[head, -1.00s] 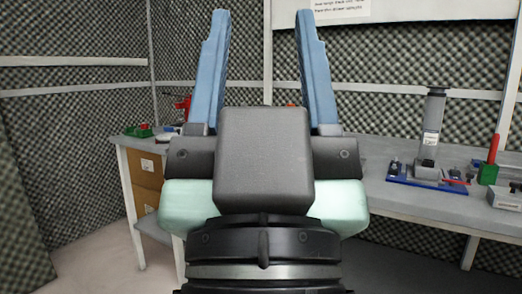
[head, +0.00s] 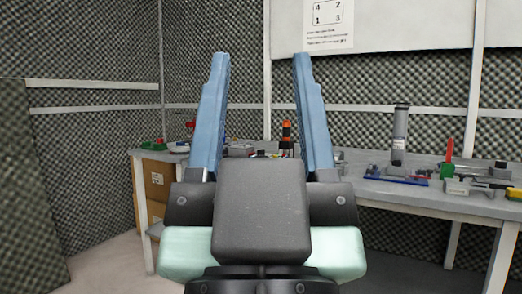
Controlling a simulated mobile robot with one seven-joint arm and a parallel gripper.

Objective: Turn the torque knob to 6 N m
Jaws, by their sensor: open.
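My gripper (head: 260,58) is in the middle of the head view, with its two blue fingers pointing up and spread wide apart. Nothing is between the fingertips except the foam wall behind them. The workbench (head: 440,198) stands beyond it. I cannot make out the torque knob or its scale at this distance. An orange and black upright object (head: 286,138) shows between the fingers at the back of the bench; I cannot tell whether it bears the knob. My gripper's body hides part of the bench middle.
On the bench's right are a grey cylinder (head: 400,136) by a blue base (head: 396,178), a red and green upright piece (head: 448,158) and grey devices (head: 470,187). A green item (head: 152,144) lies at left. A numbered sheet (head: 328,22) hangs above. Floor at left is clear.

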